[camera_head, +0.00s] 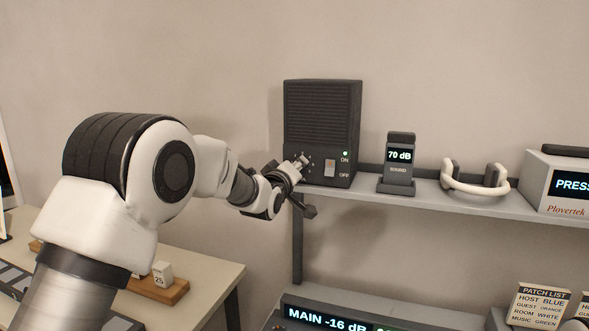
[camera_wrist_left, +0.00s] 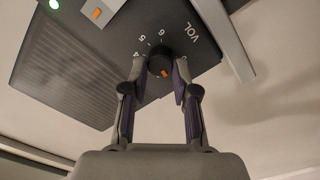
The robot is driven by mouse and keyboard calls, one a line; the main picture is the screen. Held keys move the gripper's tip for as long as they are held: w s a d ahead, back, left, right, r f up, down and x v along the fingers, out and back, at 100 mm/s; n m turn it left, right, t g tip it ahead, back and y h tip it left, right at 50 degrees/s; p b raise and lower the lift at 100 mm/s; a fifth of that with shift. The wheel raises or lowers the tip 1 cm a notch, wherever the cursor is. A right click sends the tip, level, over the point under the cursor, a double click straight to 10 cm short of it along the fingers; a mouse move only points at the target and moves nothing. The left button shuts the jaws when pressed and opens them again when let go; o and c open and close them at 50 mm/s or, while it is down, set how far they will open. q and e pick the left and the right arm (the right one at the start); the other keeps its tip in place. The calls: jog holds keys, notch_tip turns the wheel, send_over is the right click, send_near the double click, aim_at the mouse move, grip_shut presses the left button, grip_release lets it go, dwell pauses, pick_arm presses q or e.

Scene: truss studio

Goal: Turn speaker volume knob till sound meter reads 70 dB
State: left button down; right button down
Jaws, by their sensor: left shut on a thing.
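The dark speaker (camera_head: 322,125) stands upright on the shelf, with a slatted front, a green light and an ON/OFF switch (camera_head: 330,168). Its round black volume knob (camera_wrist_left: 160,62) has an orange pointer mark and sits under the VOL label among printed numbers, seen from an odd angle in the left wrist view. My left gripper (camera_wrist_left: 161,72) has a finger on each side of the knob and is shut on it. In the head view this gripper (camera_head: 299,163) is at the speaker's lower left. The sound meter (camera_head: 400,155) beside the speaker reads 70 dB. My right gripper is not in view.
White headphones (camera_head: 475,182) and a white box reading PRESS (camera_head: 560,185) stand on the shelf to the right. Below are a MAIN -16 dB display (camera_head: 325,318) and a patch list card (camera_head: 538,305). A desk (camera_head: 215,275) lies at lower left.

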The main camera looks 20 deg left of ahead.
pick_arm(q)
jog(key=shift+r, duration=0.1)
jog(key=c, duration=0.9)
grip_release()
jog(key=shift+w+d, duration=0.1)
jog(key=shift+w, duration=0.05)
jog(key=s, duration=1.1)
jog(key=shift+s+f, duration=0.1)
jog(key=shift+f, duration=0.2)
